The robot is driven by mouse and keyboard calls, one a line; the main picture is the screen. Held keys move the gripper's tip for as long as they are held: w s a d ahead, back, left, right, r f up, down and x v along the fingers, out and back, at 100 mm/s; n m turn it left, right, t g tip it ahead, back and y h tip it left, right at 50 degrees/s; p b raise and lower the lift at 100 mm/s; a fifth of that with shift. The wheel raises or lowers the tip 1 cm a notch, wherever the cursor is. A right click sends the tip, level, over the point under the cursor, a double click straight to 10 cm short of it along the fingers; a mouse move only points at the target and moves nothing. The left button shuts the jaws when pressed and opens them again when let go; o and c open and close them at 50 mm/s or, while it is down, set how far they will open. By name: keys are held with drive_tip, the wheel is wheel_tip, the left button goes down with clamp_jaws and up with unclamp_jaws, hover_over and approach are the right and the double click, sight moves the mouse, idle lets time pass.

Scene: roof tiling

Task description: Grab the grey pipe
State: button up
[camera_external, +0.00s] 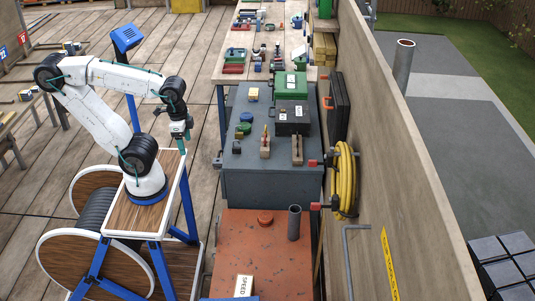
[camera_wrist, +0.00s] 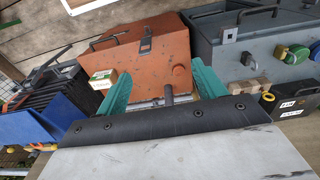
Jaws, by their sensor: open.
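The grey pipe (camera_external: 294,222) is a short hollow tube standing upright on the rust-red cabinet top (camera_external: 230,240), near its right edge. In the wrist view a short dark grey tube (camera_wrist: 169,93), likely the same pipe, shows between the fingers against the red cabinet (camera_wrist: 125,62). My gripper (camera_external: 181,143) hangs over the left side, well apart from the pipe and further back. Its two green fingers (camera_wrist: 160,80) are spread in the wrist view with nothing held between them.
A grey cabinet (camera_external: 270,185) with boxes and wooden blocks stands behind the red one. A yellow hose (camera_external: 345,180) and a bent grey rod (camera_external: 346,260) are at the wall. A box marked SPEED (camera_external: 243,286) sits in front. Another pipe (camera_external: 402,65) rises beyond the wall.

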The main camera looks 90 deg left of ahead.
drive_tip(key=w+f+g, duration=0.2)
drive_tip(key=w+f, duration=0.1)
drive_tip(key=f, duration=0.3)
drive_tip(key=m+t+h, duration=0.2)
drive_tip(key=t, duration=1.3)
approach(295, 210)
drive_tip(key=w+d+r, duration=0.1)
drive_tip(key=w+d, duration=0.2)
drive_tip(key=shift+g, duration=0.3)
drive_tip(key=x, duration=0.7)
drive_tip(key=shift+a+r, duration=0.1)
drive_tip(key=shift+a, duration=0.15)
drive_tip(key=c, duration=1.3)
drive_tip(key=shift+r, duration=0.15)
